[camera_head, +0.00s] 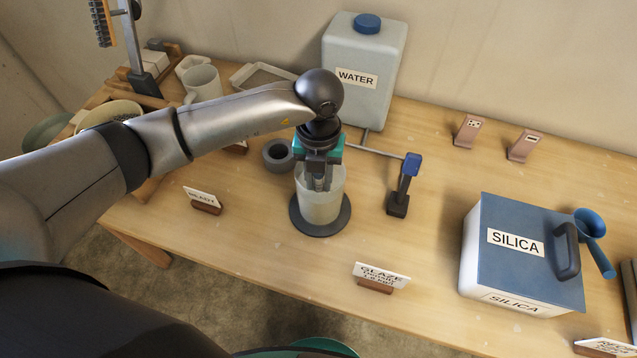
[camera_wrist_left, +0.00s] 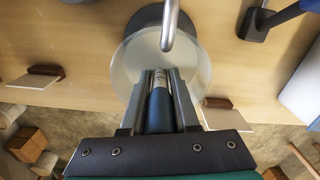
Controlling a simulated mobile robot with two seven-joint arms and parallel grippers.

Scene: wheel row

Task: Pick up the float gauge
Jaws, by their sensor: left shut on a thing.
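The float gauge (camera_wrist_left: 158,108) is a slim blue stem with a pale marked band, seen between the fingers in the left wrist view. My left gripper (camera_head: 320,182) is shut on it, pointing down at the mouth of a translucent cylinder jar (camera_head: 320,207). The jar stands upright on a dark round base (camera_head: 320,230); it also shows in the left wrist view (camera_wrist_left: 200,68). The gauge's lower end is hidden by the fingers and jar, so I cannot tell how deep it sits. My right gripper is not in view.
A white water container (camera_head: 360,75) stands behind, with a metal spout (camera_wrist_left: 170,25) near the jar. A blue-topped dark stand (camera_head: 400,188) is right of the jar. A silica box (camera_head: 520,260) is farther right. A glaze sign (camera_head: 378,282) stands in front.

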